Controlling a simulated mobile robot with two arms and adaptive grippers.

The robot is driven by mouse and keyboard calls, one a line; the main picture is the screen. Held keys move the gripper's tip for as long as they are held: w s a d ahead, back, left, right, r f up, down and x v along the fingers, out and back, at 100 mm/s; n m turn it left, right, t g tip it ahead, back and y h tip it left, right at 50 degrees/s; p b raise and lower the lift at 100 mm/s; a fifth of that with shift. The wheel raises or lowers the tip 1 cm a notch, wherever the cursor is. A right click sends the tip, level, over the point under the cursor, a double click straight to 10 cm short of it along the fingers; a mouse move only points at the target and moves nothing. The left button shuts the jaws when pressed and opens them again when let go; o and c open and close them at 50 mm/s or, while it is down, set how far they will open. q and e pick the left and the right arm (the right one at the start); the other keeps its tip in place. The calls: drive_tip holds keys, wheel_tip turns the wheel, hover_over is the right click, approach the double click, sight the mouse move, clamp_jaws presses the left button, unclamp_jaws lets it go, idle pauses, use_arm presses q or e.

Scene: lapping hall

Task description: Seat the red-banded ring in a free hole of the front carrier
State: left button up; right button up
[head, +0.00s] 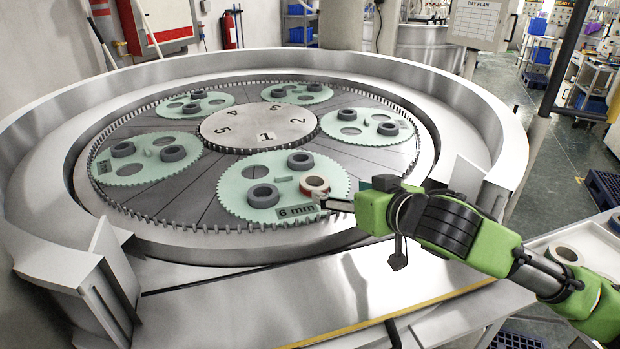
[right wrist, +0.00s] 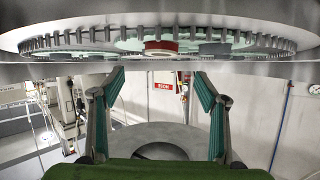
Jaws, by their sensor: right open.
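The red-banded ring (head: 315,187) is at the right part of the front carrier (head: 238,190), a pale green toothed disc with a 6 mm label. It lies flat at a hole position; I cannot tell whether it sits fully down. Two grey rings (head: 263,196) (head: 300,161) sit in this carrier, and a free hole (head: 257,172) shows at its upper left. My right gripper (head: 333,203) is open, its tip close to the right of the ring. In the right wrist view the fingers (right wrist: 161,90) are spread and the red band (right wrist: 160,46) shows beyond them. My left gripper is not visible.
Several other carriers with grey rings surround the numbered centre plate (head: 245,120). A high metal rim (head: 60,245) encloses the machine table, with a gap at the front.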

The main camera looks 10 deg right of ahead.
approach(310, 180)
drive_tip(key=shift+p+x, duration=1.05)
drive_tip(key=shift+p, duration=0.1)
drive_tip(key=p+x, duration=0.1)
drive_tip(key=x, duration=0.2)
drive_tip(key=shift+w+a+f, duration=0.1)
drive_tip(key=shift+w, duration=0.05)
drive_tip(key=shift+w+f, duration=0.15)
drive_tip(key=shift+w, duration=0.05)
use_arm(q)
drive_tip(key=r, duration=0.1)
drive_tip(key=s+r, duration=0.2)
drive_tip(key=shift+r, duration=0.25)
use_arm(e)
drive_tip(key=c, duration=1.5)
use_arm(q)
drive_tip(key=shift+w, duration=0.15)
